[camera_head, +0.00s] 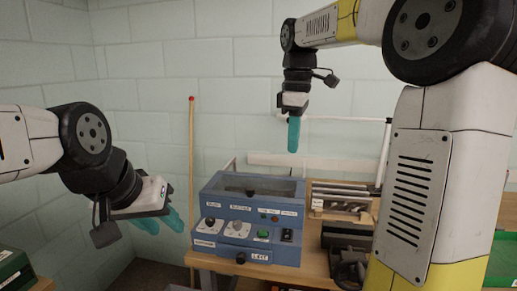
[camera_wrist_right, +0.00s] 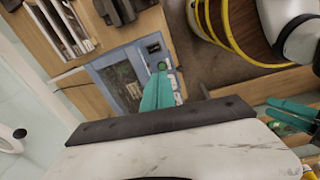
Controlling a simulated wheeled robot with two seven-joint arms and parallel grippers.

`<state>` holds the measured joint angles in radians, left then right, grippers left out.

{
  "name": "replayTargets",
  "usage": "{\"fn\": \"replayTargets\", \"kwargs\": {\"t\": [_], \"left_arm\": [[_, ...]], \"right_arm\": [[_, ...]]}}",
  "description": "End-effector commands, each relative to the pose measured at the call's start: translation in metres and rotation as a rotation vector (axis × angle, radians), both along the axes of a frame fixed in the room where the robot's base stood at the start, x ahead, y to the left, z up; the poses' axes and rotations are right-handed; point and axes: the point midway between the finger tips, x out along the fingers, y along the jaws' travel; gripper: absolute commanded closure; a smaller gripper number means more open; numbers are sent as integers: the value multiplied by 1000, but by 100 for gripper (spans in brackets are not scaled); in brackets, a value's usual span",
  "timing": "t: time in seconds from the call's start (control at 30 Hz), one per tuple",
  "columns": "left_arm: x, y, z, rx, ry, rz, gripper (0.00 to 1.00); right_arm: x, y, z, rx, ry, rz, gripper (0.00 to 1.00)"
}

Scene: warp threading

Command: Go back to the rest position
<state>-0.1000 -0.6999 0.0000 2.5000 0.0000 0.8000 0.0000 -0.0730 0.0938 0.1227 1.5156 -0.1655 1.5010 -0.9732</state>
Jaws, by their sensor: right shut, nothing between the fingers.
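My right gripper (camera_head: 293,135) hangs in the air above and behind the blue machine, its teal fingers pointing down. In the right wrist view its fingers (camera_wrist_right: 158,92) are together with nothing between them. My left gripper (camera_head: 161,221) is at the left, in the air beside the blue machine. Its teal fingers are spread apart and nothing shows between them. The left gripper also shows at the right edge of the right wrist view (camera_wrist_right: 293,114).
A blue machine (camera_head: 237,252) with knobs and buttons sits on a wooden bench (camera_head: 205,261). Metal bars and dark clamps (camera_head: 345,238) stand to its right. A thin wooden pole (camera_head: 191,150) stands by the wall. A green box (camera_head: 12,266) is at lower left.

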Motion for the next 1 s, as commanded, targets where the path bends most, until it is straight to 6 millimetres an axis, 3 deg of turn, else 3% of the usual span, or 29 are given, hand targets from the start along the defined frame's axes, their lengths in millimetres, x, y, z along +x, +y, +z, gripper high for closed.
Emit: {"fn": "replayTargets", "kwargs": {"t": [0.17, 0.3, 0.5, 0.7, 1.0], "left_arm": [[0, 0, 0, 0, 0, 0, 64], [0, 0, 0, 0, 0, 0, 64], [0, 0, 0, 0, 0, 0, 64], [0, 0, 0, 0, 0, 0, 64], [0, 0, 0, 0, 0, 0, 64]], "right_arm": [[-59, -5, -9, 84, -126, -295, 100], [-106, -6, -31, 200, -215, -562, 100], [-159, -5, -71, 381, -291, -888, 100], [-181, -2, -96, 487, -311, -1050, 100], [-184, -2, -99, 499, -311, -1072, 100]]}}
